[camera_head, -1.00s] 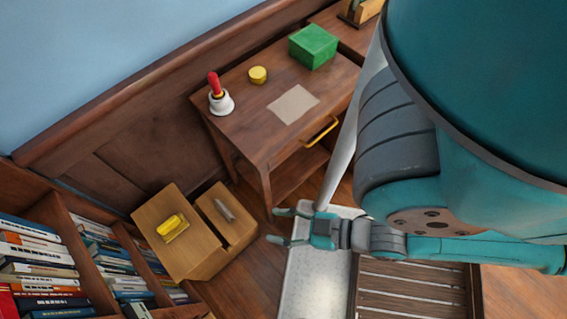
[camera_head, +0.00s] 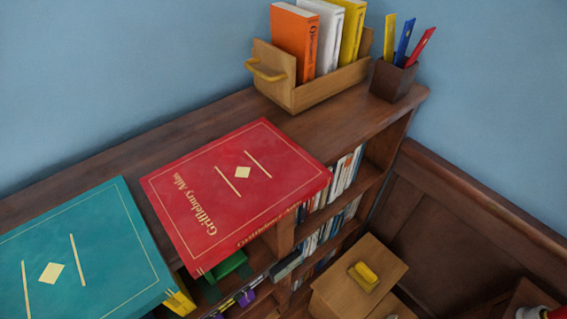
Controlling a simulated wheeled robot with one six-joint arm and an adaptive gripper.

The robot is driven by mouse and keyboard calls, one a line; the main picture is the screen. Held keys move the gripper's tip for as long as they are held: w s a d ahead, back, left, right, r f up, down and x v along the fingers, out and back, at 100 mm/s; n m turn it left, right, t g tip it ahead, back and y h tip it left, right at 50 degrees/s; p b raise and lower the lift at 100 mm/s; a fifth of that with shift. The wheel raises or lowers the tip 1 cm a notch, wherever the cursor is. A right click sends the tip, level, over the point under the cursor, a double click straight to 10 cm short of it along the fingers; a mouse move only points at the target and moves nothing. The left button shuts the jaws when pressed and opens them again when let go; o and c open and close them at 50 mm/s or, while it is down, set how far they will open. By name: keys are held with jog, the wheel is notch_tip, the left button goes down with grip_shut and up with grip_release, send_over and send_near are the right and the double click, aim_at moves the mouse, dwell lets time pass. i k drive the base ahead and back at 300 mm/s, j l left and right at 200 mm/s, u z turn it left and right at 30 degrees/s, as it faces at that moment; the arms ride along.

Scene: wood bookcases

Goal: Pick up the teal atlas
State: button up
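The teal atlas (camera_head: 82,256) is a large flat book with gold lines and a gold diamond on its cover. It lies on top of the wooden bookcase at the lower left, and the picture's left edge cuts it off. Its right side juts past the front edge of the bookcase top. A red atlas (camera_head: 236,192) of like size lies to its right, also overhanging the front edge. My gripper is not in this view now.
A wooden holder (camera_head: 318,91) with orange, white and yellow books stands at the back. Beside it is a dark pen cup (camera_head: 392,80). Shelves below hold several books. A wooden box (camera_head: 358,280) with a yellow object (camera_head: 363,275) stands lower right.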

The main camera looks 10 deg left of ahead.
aim_at(94, 254)
jog(key=u, duration=1.6)
